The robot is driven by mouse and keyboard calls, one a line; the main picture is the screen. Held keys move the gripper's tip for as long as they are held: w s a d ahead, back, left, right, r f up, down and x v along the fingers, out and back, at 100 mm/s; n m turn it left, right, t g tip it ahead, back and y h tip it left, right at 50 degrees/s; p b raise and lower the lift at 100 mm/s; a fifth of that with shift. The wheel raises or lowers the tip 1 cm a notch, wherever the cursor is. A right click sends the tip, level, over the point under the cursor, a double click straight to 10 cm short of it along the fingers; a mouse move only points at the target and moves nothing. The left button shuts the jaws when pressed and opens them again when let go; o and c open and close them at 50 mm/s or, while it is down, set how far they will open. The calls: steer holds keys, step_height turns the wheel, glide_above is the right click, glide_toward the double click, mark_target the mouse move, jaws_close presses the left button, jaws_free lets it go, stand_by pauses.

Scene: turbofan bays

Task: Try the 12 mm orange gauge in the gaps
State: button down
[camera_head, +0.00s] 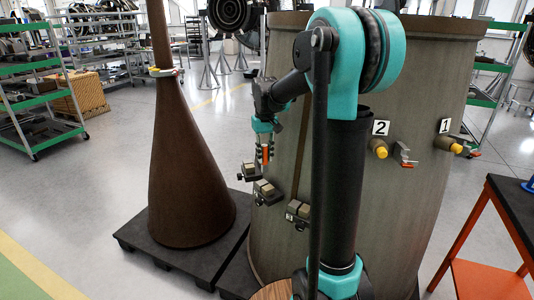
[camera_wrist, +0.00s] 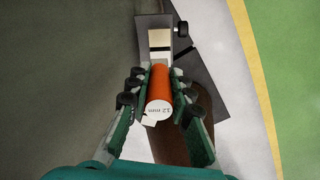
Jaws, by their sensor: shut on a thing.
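My gripper (camera_head: 264,141) is shut on the orange gauge (camera_head: 265,155), beside the left side of the large grey-brown casing (camera_head: 400,95). In the wrist view the gauge (camera_wrist: 160,78) is an orange cylinder between the two fingers, its pale end marked "12 mm" towards the camera. Beyond its far end is a bracket with pale blocks (camera_wrist: 160,40) and a dark knob (camera_wrist: 182,29). I cannot tell whether the gauge touches it. In the head view, small block fixtures sit on the casing: an upper one (camera_head: 249,170), a middle one (camera_head: 266,190) and a lower one (camera_head: 298,211).
A brown cone (camera_head: 187,170) stands on a dark pallet (camera_head: 135,240) left of the casing. Yellow-tipped fittings by labels 2 (camera_head: 380,128) and 1 (camera_head: 445,126) project on the right. An orange-legged table (camera_head: 515,200) stands at right.

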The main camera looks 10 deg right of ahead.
mark_target(265, 165)
steer(key=shift+s, duration=0.2)
steer(key=shift+f, duration=2.7)
steer(key=shift+f, duration=0.3)
steer(key=shift+r, duration=0.15)
steer(key=shift+r, duration=2.9)
